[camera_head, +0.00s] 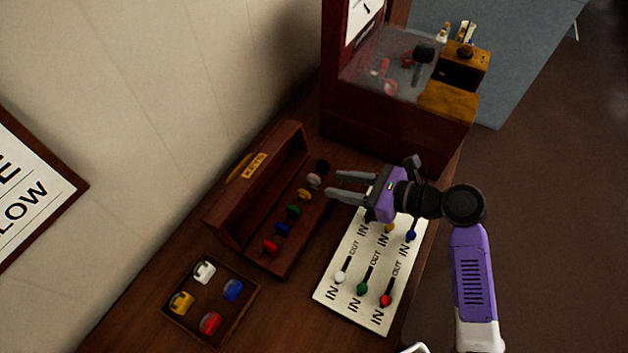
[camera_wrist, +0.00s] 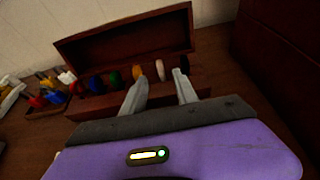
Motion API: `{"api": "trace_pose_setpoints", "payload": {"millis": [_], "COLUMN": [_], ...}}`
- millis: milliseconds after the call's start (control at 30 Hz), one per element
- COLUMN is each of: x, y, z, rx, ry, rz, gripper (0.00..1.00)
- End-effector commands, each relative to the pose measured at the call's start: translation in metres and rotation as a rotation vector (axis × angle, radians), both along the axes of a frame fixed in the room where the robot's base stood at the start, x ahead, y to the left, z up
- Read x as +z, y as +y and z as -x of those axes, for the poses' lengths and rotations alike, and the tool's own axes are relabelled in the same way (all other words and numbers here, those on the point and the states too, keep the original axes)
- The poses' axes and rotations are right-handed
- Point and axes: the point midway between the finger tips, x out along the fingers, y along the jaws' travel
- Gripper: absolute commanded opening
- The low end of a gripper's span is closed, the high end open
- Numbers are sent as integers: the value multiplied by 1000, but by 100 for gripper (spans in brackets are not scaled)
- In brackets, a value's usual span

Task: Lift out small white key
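A wooden box marked KEYS (camera_head: 232,205) holds a row of round-headed keys: red, blue, green, yellow, white and black. Its white key (camera_head: 314,180) is near the far end, between the yellow and black ones. My gripper (camera_head: 331,184) is open and empty, its fingertips close to this white key. In the wrist view the white key (camera_wrist: 160,69) shows just beyond the gap between the fingertips (camera_wrist: 160,80). Contact cannot be told. A small tray (camera_head: 175,334) at the lower left holds another white piece (camera_head: 204,272) with yellow, blue and red ones.
A white lever panel (camera_head: 352,250) marked IN and OUT, with coloured knobs, lies under and beside my gripper. A dark red cabinet (camera_head: 385,133) with a clear top stands behind. The box's upright back (camera_head: 290,140) rises behind the key row.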

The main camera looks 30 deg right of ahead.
Motion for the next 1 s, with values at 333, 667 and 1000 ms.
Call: {"api": "trace_pose_setpoints", "payload": {"millis": [333,667,1000], "x": [-7,-19,-19], "y": [23,39,38], "z": [-33,-55,-55], "rx": [2,-1,-1], "ry": [-3,-3,-2], "rz": [2,4,5], "gripper": [35,35,2]}}
